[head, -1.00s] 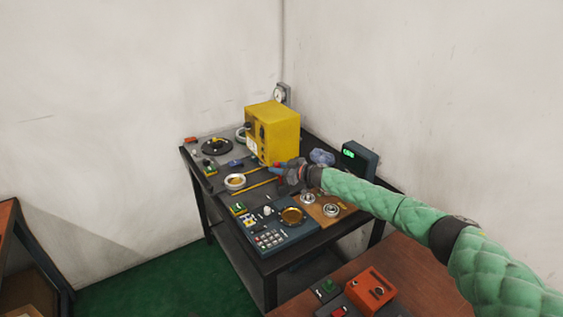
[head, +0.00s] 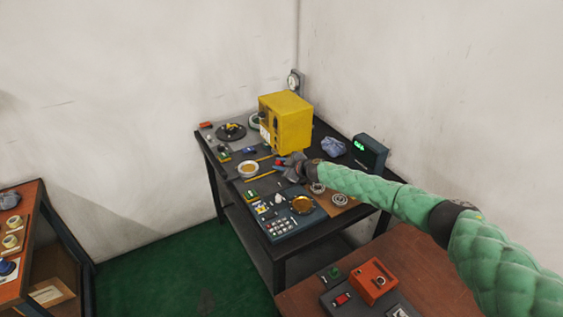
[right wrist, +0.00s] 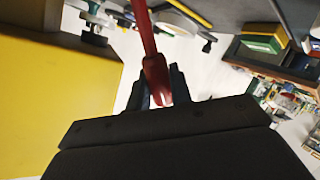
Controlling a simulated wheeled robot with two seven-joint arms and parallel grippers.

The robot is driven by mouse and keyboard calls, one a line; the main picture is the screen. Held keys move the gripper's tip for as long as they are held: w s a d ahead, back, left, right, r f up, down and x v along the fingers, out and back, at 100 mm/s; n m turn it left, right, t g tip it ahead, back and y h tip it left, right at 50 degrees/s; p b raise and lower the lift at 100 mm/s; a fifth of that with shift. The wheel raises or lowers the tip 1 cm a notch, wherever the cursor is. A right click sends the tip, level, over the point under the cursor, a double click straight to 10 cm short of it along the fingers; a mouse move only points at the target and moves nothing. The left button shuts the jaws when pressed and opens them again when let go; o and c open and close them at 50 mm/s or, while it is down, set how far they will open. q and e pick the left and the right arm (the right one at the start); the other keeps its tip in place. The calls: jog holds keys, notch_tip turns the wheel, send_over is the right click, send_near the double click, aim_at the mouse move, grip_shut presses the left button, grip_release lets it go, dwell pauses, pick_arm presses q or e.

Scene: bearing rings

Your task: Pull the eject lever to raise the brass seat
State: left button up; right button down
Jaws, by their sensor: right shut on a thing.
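My right gripper (head: 283,163) is shut on a red lever (right wrist: 157,80) in front of the yellow machine (head: 290,124). In the right wrist view the lever runs up from between the fingers (right wrist: 155,92), and the machine's yellow side fills the left. In the head view the lever is a small red spot, mostly hidden by the gripper. A white ring with a brass-coloured middle (head: 248,169) sits left of the gripper. A brass round dish (head: 303,204) sits on the blue-grey panel nearer to me. I cannot tell which is the seat. My left gripper is out of view.
The black table (head: 283,248) also holds a dark display box with green digits (head: 369,152), a metal ring (head: 340,200) on a brown board and a blue cloth (head: 333,147). An orange box (head: 373,281) stands on the brown table in front. A wooden shelf (head: 30,212) is at the left.

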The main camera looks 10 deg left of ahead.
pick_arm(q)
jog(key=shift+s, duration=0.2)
pick_arm(e)
jog(key=shift+f, duration=0.1)
jog(key=c, duration=1.3)
grip_release()
jog(key=shift+s+d, duration=0.3)
jog(key=shift+d, duration=0.1)
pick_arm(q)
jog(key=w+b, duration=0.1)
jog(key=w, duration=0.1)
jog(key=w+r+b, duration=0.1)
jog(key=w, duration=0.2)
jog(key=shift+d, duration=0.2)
pick_arm(e)
jog(key=v, duration=0.7)
jog(key=shift+a, duration=0.1)
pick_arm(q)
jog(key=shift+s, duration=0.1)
